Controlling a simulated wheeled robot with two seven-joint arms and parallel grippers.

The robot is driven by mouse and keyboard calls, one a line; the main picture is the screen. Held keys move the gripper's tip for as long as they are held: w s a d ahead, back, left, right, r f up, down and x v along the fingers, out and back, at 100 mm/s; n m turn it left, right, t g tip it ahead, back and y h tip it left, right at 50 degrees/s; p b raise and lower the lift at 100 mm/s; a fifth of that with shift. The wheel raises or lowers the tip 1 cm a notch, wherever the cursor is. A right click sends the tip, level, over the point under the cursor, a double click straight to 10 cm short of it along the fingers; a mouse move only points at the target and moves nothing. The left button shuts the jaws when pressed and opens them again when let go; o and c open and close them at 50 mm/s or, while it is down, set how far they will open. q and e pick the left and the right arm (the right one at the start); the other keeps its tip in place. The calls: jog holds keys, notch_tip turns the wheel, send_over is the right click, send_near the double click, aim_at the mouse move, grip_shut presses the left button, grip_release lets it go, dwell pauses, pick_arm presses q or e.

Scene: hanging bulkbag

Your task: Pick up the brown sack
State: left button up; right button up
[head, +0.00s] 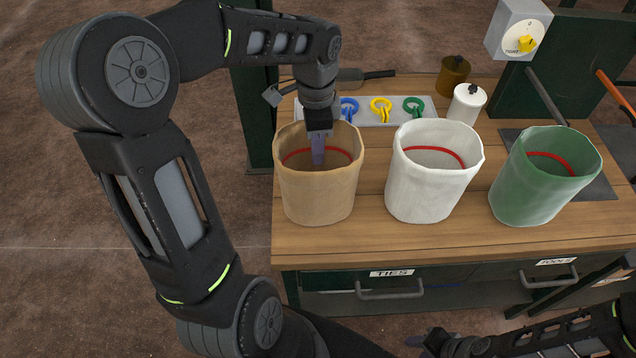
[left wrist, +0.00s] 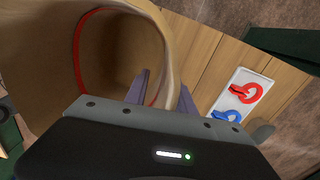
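The brown sack (head: 318,195) stands upright and open-mouthed at the left of the workbench, with a red line inside. My left gripper (head: 318,150) points down at the sack's far rim. In the left wrist view its two fingers (left wrist: 163,95) are apart, with the wall of the brown sack (left wrist: 120,50) passing between them. One finger is inside the mouth, the other outside. I cannot tell whether either touches the wall. My right gripper (head: 428,344) is low at the bottom edge, away from the sacks; its finger opening is unclear.
A white sack (head: 432,185) and a green sack (head: 535,190) stand to the right on the wooden bench (head: 375,240). Behind are a tray with blue, yellow (head: 381,108) and green ties, a white canister (head: 466,103), a brown jar (head: 453,76) and a dial box (head: 517,30).

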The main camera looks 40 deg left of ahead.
pick_arm(q)
jog(key=shift+c, duration=0.5)
grip_shut()
dwell(1.2)
